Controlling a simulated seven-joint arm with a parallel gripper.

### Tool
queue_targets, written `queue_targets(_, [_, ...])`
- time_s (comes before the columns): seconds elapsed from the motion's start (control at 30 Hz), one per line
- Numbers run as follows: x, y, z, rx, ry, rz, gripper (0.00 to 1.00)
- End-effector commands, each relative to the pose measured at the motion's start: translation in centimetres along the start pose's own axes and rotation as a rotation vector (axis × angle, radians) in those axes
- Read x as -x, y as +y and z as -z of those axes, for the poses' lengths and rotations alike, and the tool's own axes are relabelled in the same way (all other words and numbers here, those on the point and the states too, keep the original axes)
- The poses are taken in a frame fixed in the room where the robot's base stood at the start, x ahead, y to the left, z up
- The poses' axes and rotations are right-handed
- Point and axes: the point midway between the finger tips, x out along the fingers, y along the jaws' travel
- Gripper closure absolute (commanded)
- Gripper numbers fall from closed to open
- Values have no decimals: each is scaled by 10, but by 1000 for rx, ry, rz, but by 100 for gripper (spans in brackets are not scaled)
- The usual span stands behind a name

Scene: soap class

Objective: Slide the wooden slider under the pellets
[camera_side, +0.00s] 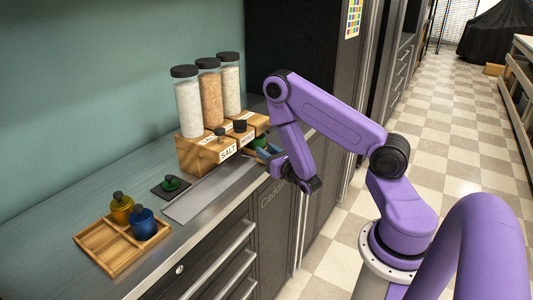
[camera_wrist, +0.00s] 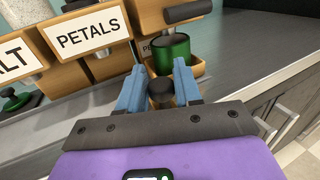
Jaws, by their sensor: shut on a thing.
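My gripper (camera_wrist: 160,78) has its blue fingers on either side of a dark round knob (camera_wrist: 160,94), shut on it. The knob is in front of an open green jar (camera_wrist: 172,56); I cannot tell whether it belongs to the jar. In the side view my gripper (camera_side: 268,154) is low at the dispenser's right end. The wooden dispenser (camera_side: 195,160) has white labels. One reads PETALS (camera_wrist: 92,32); another beside the jar is mostly hidden and starts with P. A dark cylindrical knob (camera_wrist: 188,11) shows above the jar. No slider is clearly visible.
Three clear containers (camera_side: 210,95) with black lids stand on the dispenser. A green lid (camera_side: 170,184) lies on a dark mat. A wooden tray (camera_side: 90,241) holds a yellow jar (camera_side: 121,209) and a blue jar (camera_side: 143,225). The counter's front edge (camera_side: 166,257) is close by.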

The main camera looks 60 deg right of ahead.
Motion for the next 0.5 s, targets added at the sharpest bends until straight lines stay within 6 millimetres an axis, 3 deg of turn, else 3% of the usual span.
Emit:
queue_targets(0.17, [-2,-7,0,1,0,25,100])
queue_targets(0.2, [-2,-8,0,1,0,26,56])
queue_targets(0.23, [-2,-8,0,2,0,26,48])
queue_targets(0.5, [-1,-4,0,1,-1,17,48])
